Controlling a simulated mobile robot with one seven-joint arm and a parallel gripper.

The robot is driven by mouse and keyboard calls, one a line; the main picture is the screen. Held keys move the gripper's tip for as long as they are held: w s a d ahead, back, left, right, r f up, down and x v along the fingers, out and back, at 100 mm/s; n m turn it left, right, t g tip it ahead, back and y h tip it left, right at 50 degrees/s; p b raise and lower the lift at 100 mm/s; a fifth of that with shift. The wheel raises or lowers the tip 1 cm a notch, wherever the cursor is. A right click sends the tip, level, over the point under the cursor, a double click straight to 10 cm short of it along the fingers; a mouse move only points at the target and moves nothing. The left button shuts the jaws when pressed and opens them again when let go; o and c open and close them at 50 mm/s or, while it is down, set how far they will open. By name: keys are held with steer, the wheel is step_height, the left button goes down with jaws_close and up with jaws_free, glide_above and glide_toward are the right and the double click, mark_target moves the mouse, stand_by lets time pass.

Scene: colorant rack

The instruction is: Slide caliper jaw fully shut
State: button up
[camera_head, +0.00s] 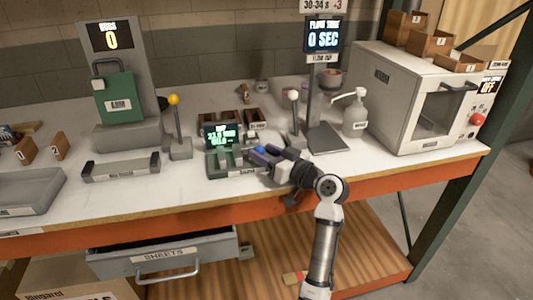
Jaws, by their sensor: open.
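The digits are too small to read surely. My gripper (267,158) reaches in from the right and is open at the fixture's right end. A blue piece (259,149) shows at the fingers. I cannot tell whether it belongs to the jaw or to my fingers, nor whether they touch the jaw. The jaw itself is partly hidden by my gripper.
A green-fronted press (118,105) and a yellow-knobbed lever (174,125) stand to the left, with a grey holder (121,167) before them. A flow cup stand (323,100), pump bottle (354,117) and white oven (420,100) stand right. Below, a SHEETS drawer (165,255) is open.

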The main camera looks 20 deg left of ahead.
steer(key=b+v, duration=0.3)
steer(key=v, duration=1.1)
steer(key=shift+a, duration=0.1)
steer(key=shift+c, duration=0.2)
